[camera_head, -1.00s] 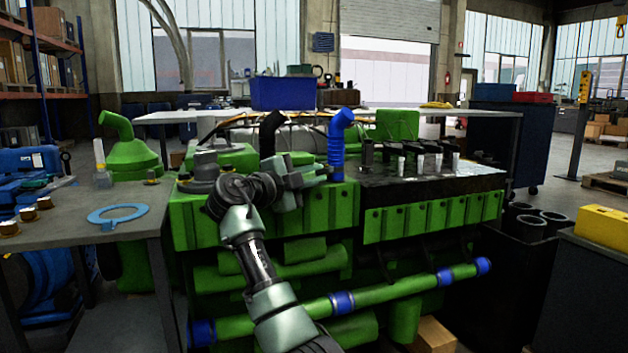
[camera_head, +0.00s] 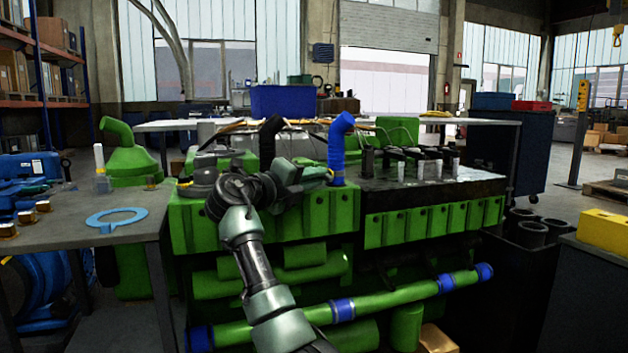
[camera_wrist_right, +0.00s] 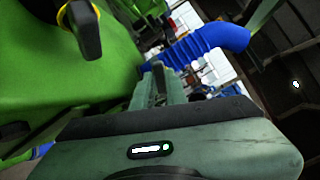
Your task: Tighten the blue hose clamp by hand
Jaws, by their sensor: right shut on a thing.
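The blue hose (camera_head: 340,148) stands upright on the green engine (camera_head: 290,215), its top bent over to the right. My right gripper (camera_head: 328,174) reaches in from the left to the foot of this hose, level with its lower end. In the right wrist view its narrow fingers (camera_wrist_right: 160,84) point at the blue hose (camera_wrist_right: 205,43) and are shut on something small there. The clamp itself is hidden by the fingers, and I take it to be what they hold. My left gripper is not in view.
A black hose (camera_head: 269,140) rises just behind my right arm. A black panel with several upright injectors (camera_head: 420,168) lies right of the blue hose. A grey table (camera_head: 75,240) with a blue ring (camera_head: 115,219) is at left. A yellow box (camera_head: 602,230) is at right.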

